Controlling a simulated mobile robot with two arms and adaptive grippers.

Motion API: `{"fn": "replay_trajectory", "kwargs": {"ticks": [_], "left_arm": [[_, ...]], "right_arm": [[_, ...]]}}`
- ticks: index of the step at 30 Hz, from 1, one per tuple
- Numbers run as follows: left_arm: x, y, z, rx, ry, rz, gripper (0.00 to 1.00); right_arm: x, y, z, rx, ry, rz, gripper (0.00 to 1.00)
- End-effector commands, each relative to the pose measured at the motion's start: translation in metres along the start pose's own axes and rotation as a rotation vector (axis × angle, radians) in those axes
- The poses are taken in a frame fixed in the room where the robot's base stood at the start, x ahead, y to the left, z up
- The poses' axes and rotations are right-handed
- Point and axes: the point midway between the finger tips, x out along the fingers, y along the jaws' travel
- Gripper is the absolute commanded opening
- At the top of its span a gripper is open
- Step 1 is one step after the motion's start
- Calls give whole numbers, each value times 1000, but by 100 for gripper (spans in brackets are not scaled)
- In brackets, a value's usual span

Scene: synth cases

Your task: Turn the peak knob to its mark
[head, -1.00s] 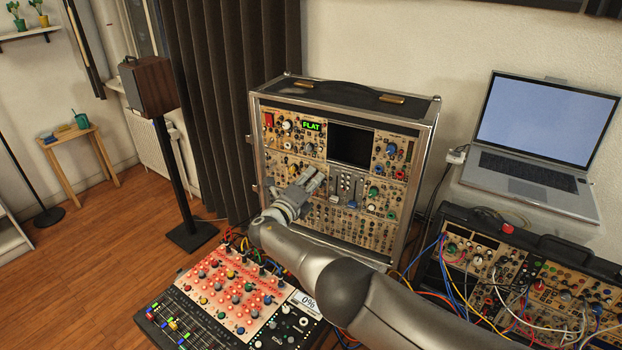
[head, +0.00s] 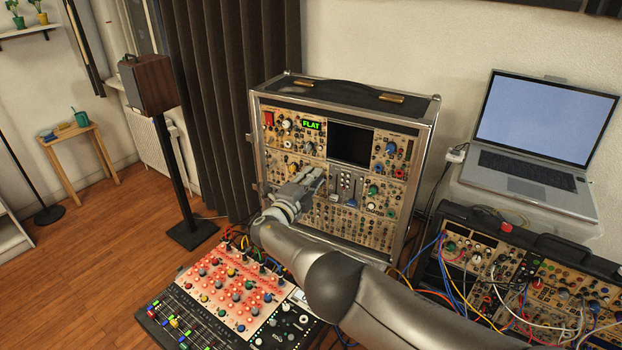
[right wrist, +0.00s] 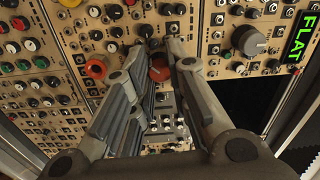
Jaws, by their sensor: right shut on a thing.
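My right gripper (head: 315,175) reaches the front of the upright synth case (head: 433,135), below the green FLAT display (head: 311,125). The right wrist view shows its two fingers closed in around a red knob (right wrist: 160,69), which I take to be the peak knob. Its label and mark cannot be read, and the fingers partly hide it. The FLAT display (right wrist: 300,38) also shows at the right edge of the right wrist view, beside a large grey knob (right wrist: 249,40). My left gripper is not in view.
Several small knobs crowd the panel, including an orange-red one (right wrist: 97,67) close to the fingers. A mixer (head: 222,300) lies below my arm. A patched synth case (head: 545,245) and a laptop (head: 530,145) stand right. A speaker (head: 148,82) stands left.

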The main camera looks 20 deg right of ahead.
Motion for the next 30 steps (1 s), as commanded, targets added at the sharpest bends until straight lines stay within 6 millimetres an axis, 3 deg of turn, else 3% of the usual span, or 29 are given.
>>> {"fn": "replay_trajectory", "kwargs": {"ticks": [10,11,16,30], "left_arm": [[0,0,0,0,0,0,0],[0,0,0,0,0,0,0],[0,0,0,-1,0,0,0],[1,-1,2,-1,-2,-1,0]], "right_arm": [[0,2,0,-4,0,3,0],[0,2,0,-4,0,3,19],[0,2,0,-3,0,2,40],[0,1,0,59,2,0,40]]}}
